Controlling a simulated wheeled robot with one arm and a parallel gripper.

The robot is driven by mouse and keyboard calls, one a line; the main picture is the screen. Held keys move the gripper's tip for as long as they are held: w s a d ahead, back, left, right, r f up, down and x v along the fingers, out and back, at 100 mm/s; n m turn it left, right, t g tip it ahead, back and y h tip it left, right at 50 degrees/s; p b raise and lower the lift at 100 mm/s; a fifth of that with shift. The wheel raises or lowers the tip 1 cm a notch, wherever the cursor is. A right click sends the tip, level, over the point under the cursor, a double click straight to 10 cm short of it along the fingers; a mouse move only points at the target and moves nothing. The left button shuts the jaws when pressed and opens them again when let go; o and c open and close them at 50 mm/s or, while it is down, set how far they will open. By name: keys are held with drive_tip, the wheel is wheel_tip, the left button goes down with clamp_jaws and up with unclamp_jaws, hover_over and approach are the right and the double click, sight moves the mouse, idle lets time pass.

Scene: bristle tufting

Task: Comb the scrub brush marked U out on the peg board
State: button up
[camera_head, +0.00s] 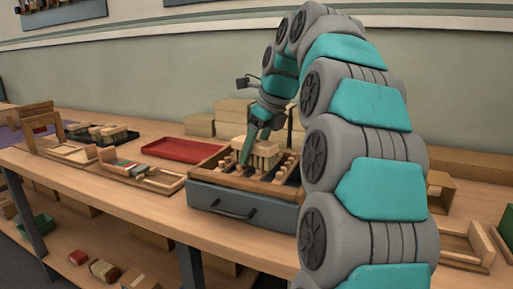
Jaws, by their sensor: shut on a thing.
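My gripper (249,150) points down over an open wooden tray with a grey drawer front (232,206) near the middle of the bench. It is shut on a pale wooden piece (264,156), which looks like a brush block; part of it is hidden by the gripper. I cannot tell whether this piece touches the tray. Small pale pieces stand in the tray's slots. No U mark is readable, and I cannot tell which fixture is the peg board.
A red tray (183,150) lies left of the drawer tray. A wooden frame (42,128) and low wooden holders (150,178) stand farther left. Stacked boxes (234,110) are behind. An open wooden box (438,188) is at the right. Bare bench shows along the front left.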

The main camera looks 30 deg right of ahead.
drive_tip(key=shift+s+a, duration=0.65)
drive_tip(key=shift+a, duration=0.2)
drive_tip(key=shift+s+a, duration=0.65)
drive_tip(key=shift+a, duration=0.15)
drive_tip(key=shift+w+d+f, duration=0.15)
drive_tip(key=shift+w+d, duration=0.7)
drive_tip(key=shift+d, duration=0.2)
drive_tip(key=shift+w+d+f, duration=0.15)
drive_tip(key=shift+w+d, duration=0.65)
drive_tip(key=shift+d, duration=0.25)
drive_tip(key=shift+w+d, duration=0.2)
drive_tip(key=shift+d, duration=0.05)
drive_tip(key=shift+c, duration=0.6)
drive_tip(key=shift+w+d+r, duration=0.15)
drive_tip(key=shift+w+d, duration=0.5)
drive_tip(key=shift+d, duration=0.2)
